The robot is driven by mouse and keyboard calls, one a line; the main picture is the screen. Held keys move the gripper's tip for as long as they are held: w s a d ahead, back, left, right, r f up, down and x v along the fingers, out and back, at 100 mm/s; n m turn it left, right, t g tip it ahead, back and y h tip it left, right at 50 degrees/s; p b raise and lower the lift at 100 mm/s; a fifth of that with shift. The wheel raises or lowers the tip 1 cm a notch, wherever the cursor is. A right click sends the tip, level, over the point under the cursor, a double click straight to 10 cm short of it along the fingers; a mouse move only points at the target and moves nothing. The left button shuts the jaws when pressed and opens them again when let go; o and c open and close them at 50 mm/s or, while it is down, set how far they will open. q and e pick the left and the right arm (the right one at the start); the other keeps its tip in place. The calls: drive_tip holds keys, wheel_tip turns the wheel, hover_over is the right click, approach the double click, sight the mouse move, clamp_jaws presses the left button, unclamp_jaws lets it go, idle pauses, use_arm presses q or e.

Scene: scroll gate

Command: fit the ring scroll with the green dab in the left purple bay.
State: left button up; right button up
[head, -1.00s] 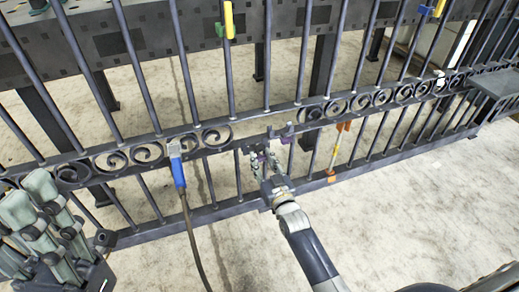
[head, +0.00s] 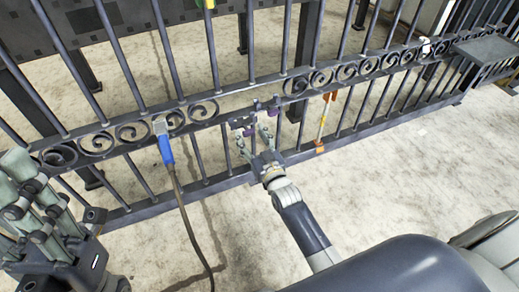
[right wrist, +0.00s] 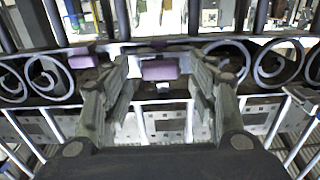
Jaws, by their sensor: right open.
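A gate has a row of dark scrolls (head: 132,132) with a gap in it. Purple pieces (head: 248,131) mark the gap; in the right wrist view a left purple piece (right wrist: 82,61) and a middle one (right wrist: 160,70) show. I cannot tell the exact bay limits. My right gripper (head: 256,143) is open in front of the gap; in the right wrist view its fingers (right wrist: 160,88) stand either side of the middle purple piece, with nothing seen held. My left gripper (head: 30,190) is at the left edge, partly cut off. I see no ring scroll with a green dab.
A blue-handled tool (head: 165,148) with a dark cable hangs on the rail left of the gap. An orange-ended tool (head: 322,122) stands against the gate to the right. A grey shelf (head: 488,48) juts out at far right. The floor before the gate is clear.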

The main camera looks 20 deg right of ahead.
drive_tip(key=s, duration=1.1)
drive_tip(key=shift+d, duration=0.2)
drive_tip(key=shift+r, duration=0.1)
